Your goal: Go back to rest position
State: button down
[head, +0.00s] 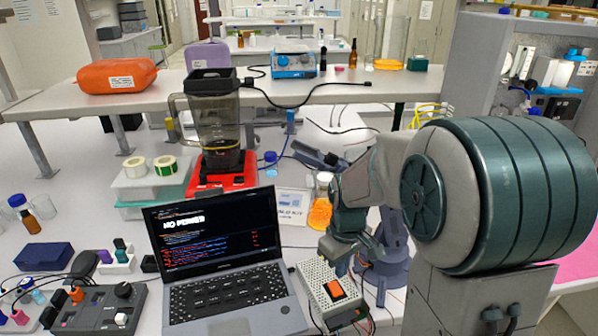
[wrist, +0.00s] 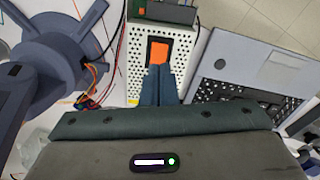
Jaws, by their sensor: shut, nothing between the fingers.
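My gripper (head: 345,262) is low over the bench, just above a perforated metal power box (head: 322,290) with an orange rocker switch (head: 336,289). In the wrist view my gripper's fingers (wrist: 158,72) are together and empty, with their tips at the near edge of the orange switch (wrist: 158,52). I cannot tell whether the tips touch the switch. The perforated box (wrist: 138,75) lies under the fingers, and part of it is hidden by them and by the gripper body.
An open laptop (head: 225,265) stands left of the box. A dark blue-grey stand (head: 392,262) with loose wires is close on the right. A bottle of orange liquid (head: 320,208) and a blender on a red base (head: 222,170) are behind. A control panel (head: 95,308) is at front left.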

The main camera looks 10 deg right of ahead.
jog(key=s+r+m+t, duration=0.2)
jog(key=s+r+m, duration=0.1)
jog(key=s+r, duration=0.2)
jog(key=s+r+m+t, duration=0.1)
jog(key=s+r+m, duration=0.2)
jog(key=s, duration=0.6)
jog(key=shift+s+r+t+b, duration=0.15)
jog(key=shift+r+t+b, duration=0.2)
jog(key=shift+r, duration=0.6)
jog(key=shift+d, duration=0.1)
